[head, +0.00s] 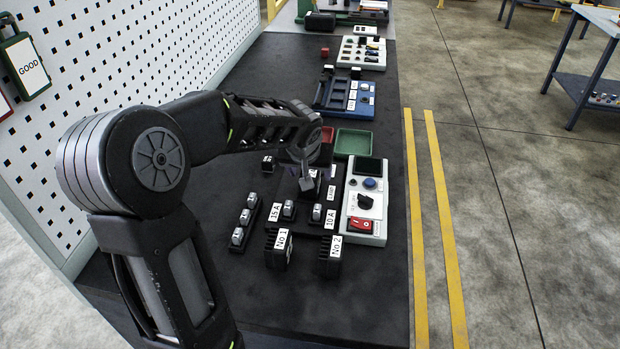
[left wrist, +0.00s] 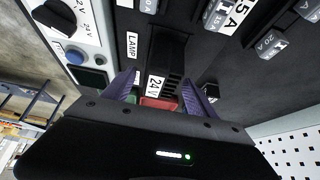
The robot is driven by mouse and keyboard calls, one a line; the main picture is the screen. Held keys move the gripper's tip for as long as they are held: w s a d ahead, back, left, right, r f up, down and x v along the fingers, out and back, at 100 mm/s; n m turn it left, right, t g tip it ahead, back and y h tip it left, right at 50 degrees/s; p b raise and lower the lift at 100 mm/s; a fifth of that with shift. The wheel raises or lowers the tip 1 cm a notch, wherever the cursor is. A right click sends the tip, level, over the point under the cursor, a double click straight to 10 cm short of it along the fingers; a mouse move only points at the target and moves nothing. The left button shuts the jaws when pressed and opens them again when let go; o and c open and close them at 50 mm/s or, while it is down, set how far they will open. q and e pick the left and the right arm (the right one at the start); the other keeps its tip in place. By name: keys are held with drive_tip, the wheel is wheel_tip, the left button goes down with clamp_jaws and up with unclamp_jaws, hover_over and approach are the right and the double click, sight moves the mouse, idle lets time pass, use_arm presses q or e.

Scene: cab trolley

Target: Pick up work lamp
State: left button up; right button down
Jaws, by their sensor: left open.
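A black ribbed block with a "24 V" tag, which looks like the work lamp (left wrist: 172,52), stands beside a "LAMP" label (left wrist: 132,46) in the left wrist view. My left gripper (left wrist: 161,88) is open, with one finger on each side of the tagged end of the block. I cannot tell whether the fingers touch it. In the head view my left gripper (head: 306,172) is over the middle of the black board and mostly hides the block. My right gripper is not in view.
A white control box (head: 351,205) with a knob and red switch stands close to the right. Black blocks No.1 (head: 279,250) and No.2 (head: 329,259) stand nearer. A green tray (head: 353,142) and a red tray (head: 327,134) lie beyond. The near bench (head: 370,300) is clear.

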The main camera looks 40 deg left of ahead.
use_arm(q)
drive_tip(key=shift+x, duration=1.55)
clamp_jaws()
drive_tip(key=shift+r, duration=0.1)
